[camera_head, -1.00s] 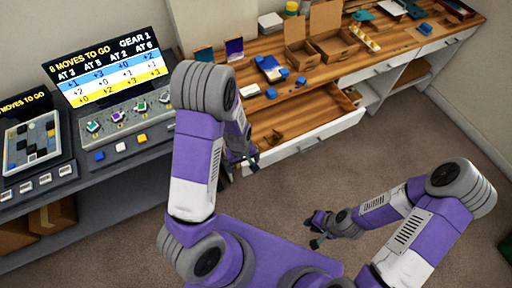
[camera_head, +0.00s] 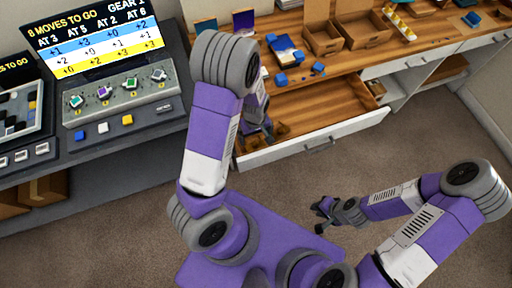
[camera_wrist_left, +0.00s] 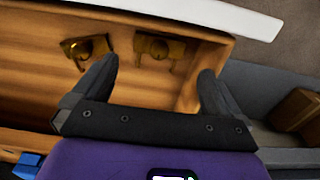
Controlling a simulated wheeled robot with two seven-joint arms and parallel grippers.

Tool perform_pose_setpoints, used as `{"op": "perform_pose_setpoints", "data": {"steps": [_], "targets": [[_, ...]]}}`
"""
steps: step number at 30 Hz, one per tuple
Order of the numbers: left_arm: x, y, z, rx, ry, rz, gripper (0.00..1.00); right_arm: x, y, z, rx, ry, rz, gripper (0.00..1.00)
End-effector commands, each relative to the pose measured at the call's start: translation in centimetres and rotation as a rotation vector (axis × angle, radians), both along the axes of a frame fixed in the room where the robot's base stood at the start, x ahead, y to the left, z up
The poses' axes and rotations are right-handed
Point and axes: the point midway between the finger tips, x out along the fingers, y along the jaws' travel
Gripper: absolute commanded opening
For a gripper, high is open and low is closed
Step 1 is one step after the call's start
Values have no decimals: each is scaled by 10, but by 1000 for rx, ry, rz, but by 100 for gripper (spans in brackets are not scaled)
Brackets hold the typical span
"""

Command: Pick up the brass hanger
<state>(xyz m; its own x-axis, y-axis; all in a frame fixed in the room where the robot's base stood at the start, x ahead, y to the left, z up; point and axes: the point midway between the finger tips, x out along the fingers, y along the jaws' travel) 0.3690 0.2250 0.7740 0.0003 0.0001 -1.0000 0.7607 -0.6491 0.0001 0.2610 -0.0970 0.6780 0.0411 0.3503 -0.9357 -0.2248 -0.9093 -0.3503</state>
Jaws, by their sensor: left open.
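Two brass-coloured pieces lie in the open wooden drawer. In the left wrist view one brass piece (camera_wrist_left: 84,48) is at the left and another brass piece (camera_wrist_left: 160,46) is nearer the middle. I cannot tell for sure which one is the brass hanger. In the head view they are small and partly hidden by my left arm. My left gripper (camera_head: 258,133) is over the drawer's left part; in the wrist view the left gripper (camera_wrist_left: 158,74) is open and empty, its fingers below the pieces in the picture. My right gripper (camera_head: 320,216) is open and empty above the floor.
The drawer (camera_head: 325,139) has a white front and stands out from the wooden workbench. Cardboard boxes (camera_head: 323,40) and blue items (camera_head: 284,50) are on the bench top. A grey console (camera_head: 125,105) with a screen stands at left. The carpet is clear.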

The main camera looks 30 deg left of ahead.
Motion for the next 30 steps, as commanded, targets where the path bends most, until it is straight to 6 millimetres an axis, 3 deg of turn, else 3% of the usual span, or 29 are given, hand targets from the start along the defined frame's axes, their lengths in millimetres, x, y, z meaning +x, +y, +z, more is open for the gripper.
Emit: {"op": "perform_pose_setpoints", "data": {"steps": [11, 19, 26, 30], "targets": [[0, 0, -35, 1, 1, 1, 100, 0, 0, -14, 0, -1, 0, 23], [0, 0, -74, 1, 2, 0, 100, 0, 0, -28, 0, -1, 0, 23], [0, 0, -76, -1, -1, 0, 100, 0, 0, -27, 0, -1, 0, 23], [0, 0, -76, 0, 0, 0, 83, 0, 0, -27, 0, -1, 0, 23]]}}
